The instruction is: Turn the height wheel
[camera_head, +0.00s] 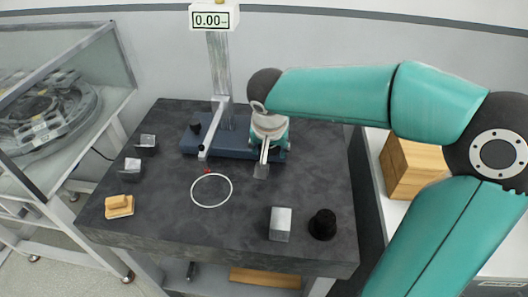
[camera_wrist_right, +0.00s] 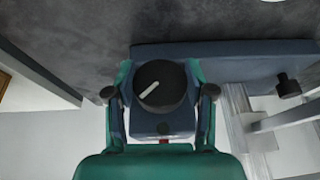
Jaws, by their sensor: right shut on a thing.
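The height wheel is a black round knob (camera_wrist_right: 160,86) with a white line mark, tilted from lower left to upper right in the right wrist view. My right gripper (camera_wrist_right: 160,76) has one finger on each side of it and is shut on it. In the head view my right gripper (camera_head: 269,128) is over the right end of the stand's blue base (camera_head: 228,142) and hides the wheel. A column (camera_head: 219,65) rises from the stand to a display (camera_head: 214,18) reading 0.00. My left gripper is not in view.
On the dark table (camera_head: 150,215) lie a thin white ring (camera_head: 192,191), a metal block (camera_head: 280,224), a black cylinder (camera_head: 322,224), a wooden piece (camera_head: 119,206) and two small grey holders on the left. Another black knob (camera_head: 196,127) is at the base's left.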

